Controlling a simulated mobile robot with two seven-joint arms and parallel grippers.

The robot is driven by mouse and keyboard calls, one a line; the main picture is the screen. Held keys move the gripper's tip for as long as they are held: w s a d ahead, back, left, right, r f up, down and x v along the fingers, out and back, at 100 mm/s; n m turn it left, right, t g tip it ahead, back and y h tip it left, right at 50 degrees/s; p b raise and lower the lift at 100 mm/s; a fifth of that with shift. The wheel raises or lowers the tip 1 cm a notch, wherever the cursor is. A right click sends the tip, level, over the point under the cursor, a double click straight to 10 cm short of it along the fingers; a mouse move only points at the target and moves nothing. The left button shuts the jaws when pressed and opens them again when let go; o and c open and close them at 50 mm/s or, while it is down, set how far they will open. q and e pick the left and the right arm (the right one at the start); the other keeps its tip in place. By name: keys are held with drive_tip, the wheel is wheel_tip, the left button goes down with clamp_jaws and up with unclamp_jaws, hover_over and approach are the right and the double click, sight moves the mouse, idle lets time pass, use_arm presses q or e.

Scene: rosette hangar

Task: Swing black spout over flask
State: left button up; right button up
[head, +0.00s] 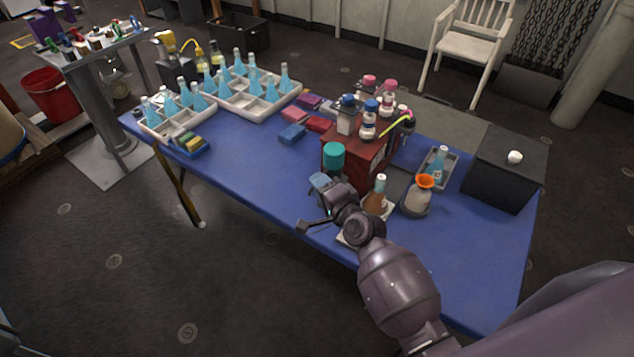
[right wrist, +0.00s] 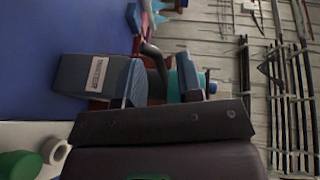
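My right gripper (head: 313,205) is at the table's front edge, left of a flask of brown liquid (head: 378,197) on a pale pad. Its fingers look apart in the head view. In the right wrist view (right wrist: 165,88) a dark curved piece, probably the black spout (right wrist: 153,56), shows beyond the gap between the fingers, beside something teal. I cannot tell whether a finger touches it. A teal-topped container (head: 333,156) stands just behind the gripper at the red box. The spout cannot be made out in the head view. My left gripper is not in view.
A flask with an orange funnel (head: 418,197) stands right of the brown flask. The red box (head: 368,165) carries several bottles. A black box (head: 505,168) is at the right end. White trays (head: 180,126) of blue flasks are at the left. The table's left middle is clear.

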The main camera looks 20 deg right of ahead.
drive_tip(key=shift+x, duration=0.9)
clamp_jaws()
